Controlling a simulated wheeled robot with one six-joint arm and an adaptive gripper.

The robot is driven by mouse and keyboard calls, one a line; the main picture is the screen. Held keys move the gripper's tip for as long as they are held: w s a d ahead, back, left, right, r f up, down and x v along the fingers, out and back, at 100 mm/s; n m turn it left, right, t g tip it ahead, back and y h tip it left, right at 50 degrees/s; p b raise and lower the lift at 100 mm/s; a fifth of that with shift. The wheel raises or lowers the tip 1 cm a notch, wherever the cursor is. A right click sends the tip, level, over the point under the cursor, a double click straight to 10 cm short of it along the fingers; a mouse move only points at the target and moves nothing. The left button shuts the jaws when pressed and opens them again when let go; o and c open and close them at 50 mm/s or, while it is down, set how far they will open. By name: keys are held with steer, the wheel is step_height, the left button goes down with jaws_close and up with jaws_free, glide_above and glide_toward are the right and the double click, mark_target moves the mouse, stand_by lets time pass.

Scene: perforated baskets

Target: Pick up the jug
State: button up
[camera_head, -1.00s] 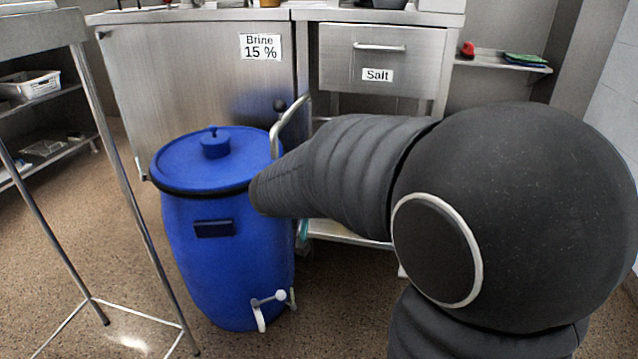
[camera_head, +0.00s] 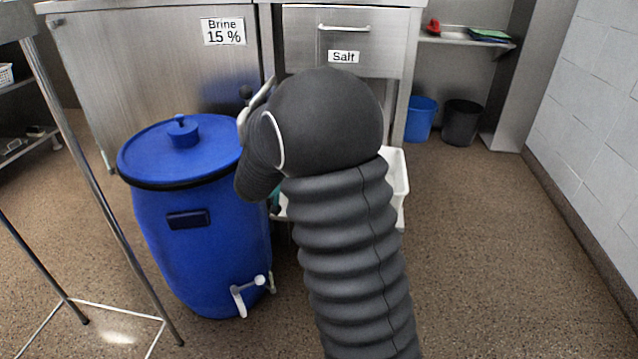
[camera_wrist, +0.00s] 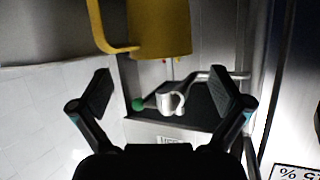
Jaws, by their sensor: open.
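In the wrist view, a yellow jug-like vessel (camera_wrist: 160,30) with a handle on its left shows at the top, partly cut off by the frame edge. In the head view my arm hides the gripper, and no jug shows there.
A blue lidded barrel (camera_head: 200,235) with a white tap stands left of my arm. Behind are a steel cabinet (camera_head: 140,75) marked "Brine 15 %" and a drawer (camera_head: 340,55) marked "Salt". A metal frame (camera_head: 75,170) stands at the left. The floor at the right is clear.

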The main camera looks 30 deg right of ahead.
steer(key=shift+p+x, duration=0.5)
steer(key=shift+x, duration=2.3)
steer(key=shift+a, duration=0.1)
steer(key=c, duration=1.7)
